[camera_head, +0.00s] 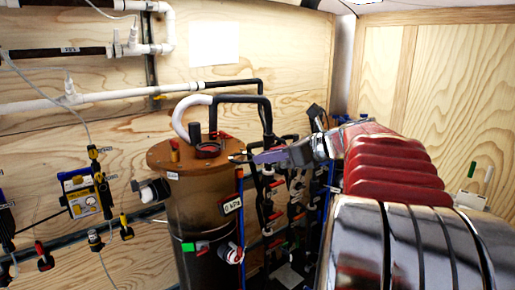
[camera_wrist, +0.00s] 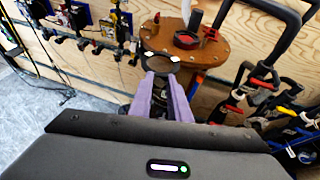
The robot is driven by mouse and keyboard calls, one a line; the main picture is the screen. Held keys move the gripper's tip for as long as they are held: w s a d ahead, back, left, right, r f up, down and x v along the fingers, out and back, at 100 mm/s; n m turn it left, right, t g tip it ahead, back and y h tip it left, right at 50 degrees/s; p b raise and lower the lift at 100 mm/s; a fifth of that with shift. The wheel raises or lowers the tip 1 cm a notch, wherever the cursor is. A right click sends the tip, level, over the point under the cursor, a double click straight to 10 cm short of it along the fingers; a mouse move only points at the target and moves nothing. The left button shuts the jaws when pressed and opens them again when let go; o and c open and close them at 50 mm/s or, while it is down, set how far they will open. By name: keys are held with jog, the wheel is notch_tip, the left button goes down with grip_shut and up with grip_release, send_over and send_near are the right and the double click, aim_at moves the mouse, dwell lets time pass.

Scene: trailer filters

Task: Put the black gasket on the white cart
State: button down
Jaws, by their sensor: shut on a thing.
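The black gasket (camera_head: 233,159) is a thin dark ring at the tip of my gripper (camera_head: 258,158) in the head view. In the wrist view, the gasket (camera_wrist: 184,67) sits between the ends of the two purple fingers of my gripper (camera_wrist: 165,76), which are shut on it. It is held in the air, close to the rim of the brown lid of the filter tank (camera_head: 160,157). I cannot make out a white cart in either view.
On the lid stand a red-and-black port (camera_head: 207,150) and an orange fitting (camera_head: 174,150). White and black pipes (camera_head: 238,98) rise behind it. Valves and hoses (camera_head: 280,200) crowd the right of the tank. A yellow meter (camera_head: 82,192) hangs left. Bare floor (camera_wrist: 40,105) shows in the wrist view.

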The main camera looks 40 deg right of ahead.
jog(key=w+a+f+n+y, duration=0.1)
jog(key=w+a+f, duration=0.25)
jog(key=f, duration=0.55)
jog(key=w+a+f+g, duration=0.1)
jog(key=w+a+f, duration=0.3)
jog(key=f, duration=0.5)
jog(key=w+a+f+n+y, duration=0.1)
jog(key=w+a+f, duration=0.3)
jog(key=f, duration=0.5)
jog(key=s+a+f, duration=0.3)
jog(key=a+f, duration=0.6)
jog(key=f, duration=0.2)
jog(key=s+a+f, duration=0.4)
jog(key=a+f, duration=0.5)
jog(key=f, duration=0.3)
jog(key=shift+s+a+f+n+y, duration=0.2)
jog(key=shift+a+n+y, duration=0.1)
jog(key=shift+y, duration=0.1)
